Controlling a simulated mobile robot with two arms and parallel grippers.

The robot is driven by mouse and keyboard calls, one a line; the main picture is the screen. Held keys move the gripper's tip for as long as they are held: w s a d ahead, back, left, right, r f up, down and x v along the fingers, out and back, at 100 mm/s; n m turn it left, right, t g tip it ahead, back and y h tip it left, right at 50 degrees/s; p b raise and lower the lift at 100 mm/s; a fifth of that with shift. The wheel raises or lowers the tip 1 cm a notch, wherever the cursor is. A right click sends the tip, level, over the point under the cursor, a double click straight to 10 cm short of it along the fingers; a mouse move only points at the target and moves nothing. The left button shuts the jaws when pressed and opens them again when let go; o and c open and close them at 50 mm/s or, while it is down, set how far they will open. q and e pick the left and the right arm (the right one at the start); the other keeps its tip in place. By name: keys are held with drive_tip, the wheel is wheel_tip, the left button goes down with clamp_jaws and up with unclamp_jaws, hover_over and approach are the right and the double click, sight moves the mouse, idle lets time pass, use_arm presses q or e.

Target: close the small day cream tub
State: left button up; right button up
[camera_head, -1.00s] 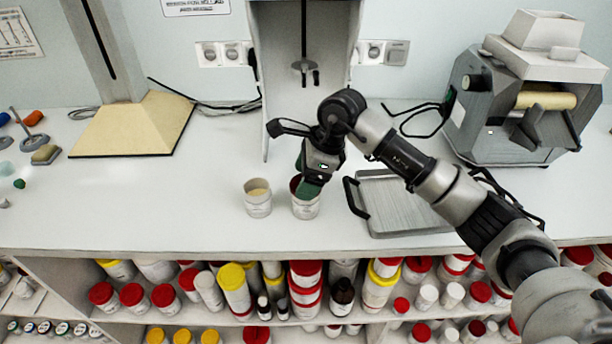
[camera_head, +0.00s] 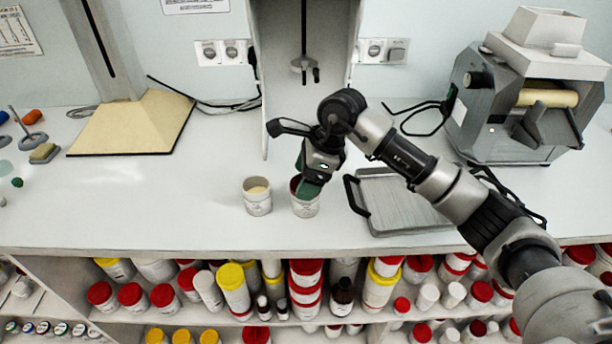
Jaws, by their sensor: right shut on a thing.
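Two small white open tubs stand side by side near the front of the counter. The left tub (camera_head: 257,200) shows pale cream inside. The right tub (camera_head: 305,208) has a dark red inside; I cannot tell from here which is the day cream. My right gripper (camera_head: 307,188) reaches down to the right tub from above, its green fingers at the opening. It is shut on this tub at its rim, though the exact contact is partly hidden by the fingers. No separate loose lid can be made out on the counter. My left gripper is not in view.
A grey tray (camera_head: 392,212) with black handles lies right of the tubs. A grey roller mill (camera_head: 515,120) stands at the back right, and a stand with a yellowish base (camera_head: 130,128) at the back left. Shelves below hold many jars.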

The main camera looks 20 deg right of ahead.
idle(0.4)
drive_tip(key=o, duration=0.9)
drive_tip(key=shift+r+p, duration=1.25)
drive_tip(key=shift+r, duration=1.25)
drive_tip(key=shift+c, duration=0.3)
clamp_jaws()
